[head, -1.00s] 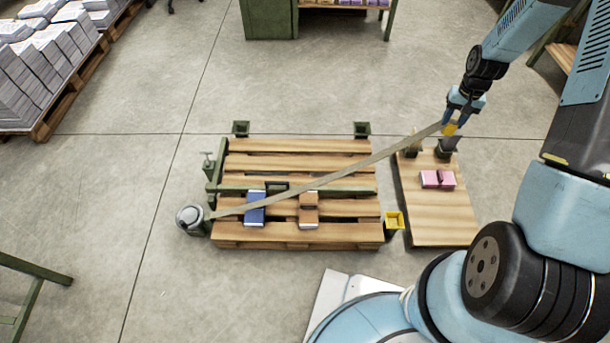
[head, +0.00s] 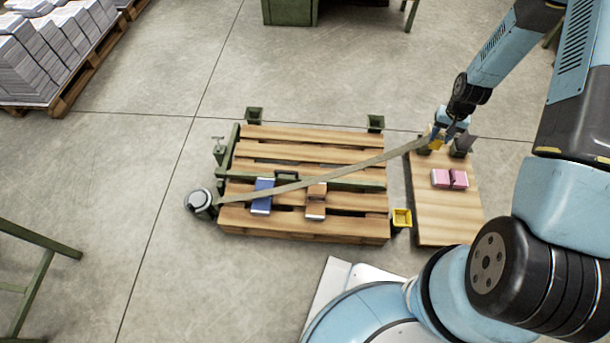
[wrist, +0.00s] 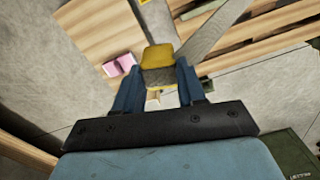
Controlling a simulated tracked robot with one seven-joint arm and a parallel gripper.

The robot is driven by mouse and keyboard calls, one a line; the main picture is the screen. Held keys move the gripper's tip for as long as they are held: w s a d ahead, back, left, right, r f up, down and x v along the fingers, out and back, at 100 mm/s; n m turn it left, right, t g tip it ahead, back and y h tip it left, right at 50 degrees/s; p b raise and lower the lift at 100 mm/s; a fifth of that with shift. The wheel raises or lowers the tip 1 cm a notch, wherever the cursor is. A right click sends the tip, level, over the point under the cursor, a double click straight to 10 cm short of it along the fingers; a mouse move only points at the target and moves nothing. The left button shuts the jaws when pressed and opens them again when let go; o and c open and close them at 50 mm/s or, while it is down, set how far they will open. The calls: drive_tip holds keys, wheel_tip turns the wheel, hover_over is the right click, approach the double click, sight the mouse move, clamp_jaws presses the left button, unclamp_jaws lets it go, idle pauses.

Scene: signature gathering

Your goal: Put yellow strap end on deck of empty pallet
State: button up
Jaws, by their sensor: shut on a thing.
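My gripper (head: 439,135) is shut on the yellow strap end (wrist: 158,56), which sits between the two blue fingers in the wrist view. In the head view the gripper is above the far edge of the small wooden board at the right. The grey-beige strap (head: 340,168) runs taut from the gripper down left across the pallet to a round grey reel (head: 199,199) at its near left corner. The slatted wooden pallet (head: 290,148) carries a blue bundle (head: 263,195) and a brown bundle (head: 315,201) on its near slats.
The small wooden board (head: 446,215) carries pink bundles (head: 449,178) and has dark brackets at its far edge. Green posts stand behind the pallet. Paper stacks (head: 50,55) fill another pallet far left. The floor between is clear.

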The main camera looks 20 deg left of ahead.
drive_tip(key=s+a+f+n, duration=0.1)
drive_tip(key=s+a+f, duration=0.3)
drive_tip(key=s+f, duration=1.05)
drive_tip(key=s+a+f+n, duration=0.2)
drive_tip(key=s+a+f, duration=0.1)
drive_tip(key=s+f, duration=1.15)
drive_tip(key=w+a+f, duration=0.1)
drive_tip(key=w+f, duration=0.3)
drive_tip(key=w, duration=0.1)
drive_tip(key=w+a+f, duration=0.1)
drive_tip(key=w+f, duration=0.2)
drive_tip(key=w, duration=0.2)
drive_tip(key=w+a+f, duration=0.1)
drive_tip(key=w+f, duration=0.3)
drive_tip(key=w, duration=0.1)
drive_tip(key=shift+w+a+f, duration=0.2)
drive_tip(key=shift+w+f, duration=0.05)
drive_tip(key=shift+f, duration=0.1)
drive_tip(key=shift+w+f, duration=0.2)
drive_tip(key=shift+f, duration=1.5)
